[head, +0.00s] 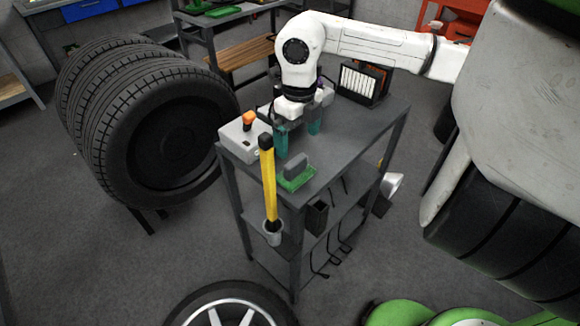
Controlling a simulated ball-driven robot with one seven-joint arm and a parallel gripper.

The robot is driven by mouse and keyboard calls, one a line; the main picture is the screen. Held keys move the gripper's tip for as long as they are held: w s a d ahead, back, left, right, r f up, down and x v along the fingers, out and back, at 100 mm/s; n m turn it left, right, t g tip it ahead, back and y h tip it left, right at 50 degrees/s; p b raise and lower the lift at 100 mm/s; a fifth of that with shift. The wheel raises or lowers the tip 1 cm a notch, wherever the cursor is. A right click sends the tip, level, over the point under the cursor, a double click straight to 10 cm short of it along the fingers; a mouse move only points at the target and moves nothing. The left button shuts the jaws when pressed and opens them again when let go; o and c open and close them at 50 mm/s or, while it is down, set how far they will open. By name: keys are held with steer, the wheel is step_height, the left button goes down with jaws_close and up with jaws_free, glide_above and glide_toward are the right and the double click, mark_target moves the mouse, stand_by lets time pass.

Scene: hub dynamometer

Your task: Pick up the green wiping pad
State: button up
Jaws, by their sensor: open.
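The green wiping pad (291,184), a flat green base with a grey upright handle on top, lies near the front corner of the grey cart's top (345,140). My gripper (298,143) points down over the cart top, behind the pad in the picture. Its two teal fingers are spread apart with nothing seen between them. The fingers are apart from the pad; their exact height over the cart top is hard to tell.
A grey box with an orange knob (240,138) sits on the cart's left edge. A yellow-handled tool (268,185) stands upright in a holder at the front. A black framed panel (362,82) is at the back. Stacked tyres (175,140) stand left.

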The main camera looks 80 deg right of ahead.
mark_target(296, 161)
steer(key=f+p, duration=0.1)
steer(key=f, duration=0.8)
steer(key=shift+w, duration=0.2)
steer(key=shift+c, duration=0.4)
steer(key=c, duration=0.9)
